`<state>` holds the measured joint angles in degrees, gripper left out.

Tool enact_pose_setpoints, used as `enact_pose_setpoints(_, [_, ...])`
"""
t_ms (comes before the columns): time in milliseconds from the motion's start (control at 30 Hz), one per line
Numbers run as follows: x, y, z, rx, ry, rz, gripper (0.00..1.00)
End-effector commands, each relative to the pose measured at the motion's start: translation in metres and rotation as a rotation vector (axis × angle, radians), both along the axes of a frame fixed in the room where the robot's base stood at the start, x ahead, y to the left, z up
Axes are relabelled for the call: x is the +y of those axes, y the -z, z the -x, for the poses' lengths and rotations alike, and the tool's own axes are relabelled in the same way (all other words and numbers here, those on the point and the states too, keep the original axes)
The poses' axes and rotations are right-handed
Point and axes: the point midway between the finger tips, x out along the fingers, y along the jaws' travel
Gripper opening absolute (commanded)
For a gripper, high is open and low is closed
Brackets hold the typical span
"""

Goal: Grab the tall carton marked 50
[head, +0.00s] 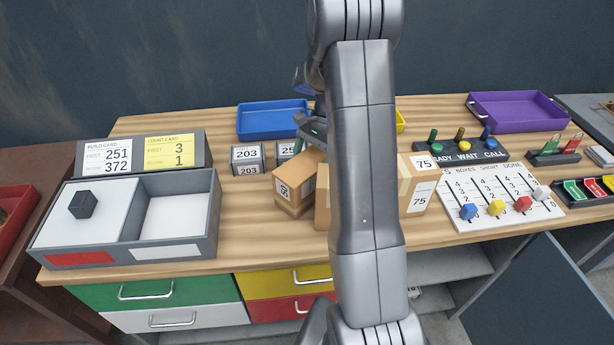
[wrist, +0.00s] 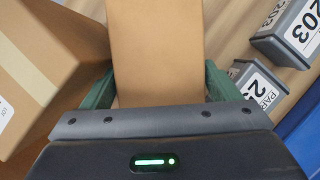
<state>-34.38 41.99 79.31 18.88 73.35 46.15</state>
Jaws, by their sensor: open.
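A tall brown carton (head: 293,190) stands in the middle of the table, left of my arm. Its small white label is turned and looks like 50. My gripper (head: 312,132) is over its top in the head view, partly hidden by my arm. In the wrist view, the carton's plain brown top (wrist: 155,45) lies between my two green fingers (wrist: 157,85). The jaws are open, one finger on each side of it. Whether either finger touches the carton, I cannot tell.
A carton marked 75 (head: 418,185) stands to the right, with another carton (head: 322,208) mostly hidden behind my arm. Grey boxes marked 203 (head: 247,160) and 25-something (head: 287,149) stand behind left. A blue tray (head: 272,120) is at the back. A divided grey tray (head: 215,215) is left.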

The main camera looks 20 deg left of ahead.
Motion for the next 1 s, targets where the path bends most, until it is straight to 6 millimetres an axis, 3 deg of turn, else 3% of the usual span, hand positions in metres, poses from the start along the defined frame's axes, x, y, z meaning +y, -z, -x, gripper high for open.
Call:
enact_pose_setpoints(133, [0.002,0.013,0.006,0.002,-0.001,0.001,0.83])
enact_pose_setpoints(367, [0.002,0.016,0.006,0.0,0.0,0.001,0.83])
enact_pose_setpoints(700, [0.002,0.016,0.006,0.0,0.0,0.0,0.19])
enact_pose_setpoints(1000, [0.003,0.011,0.005,-0.004,0.0,-0.002,0.17])
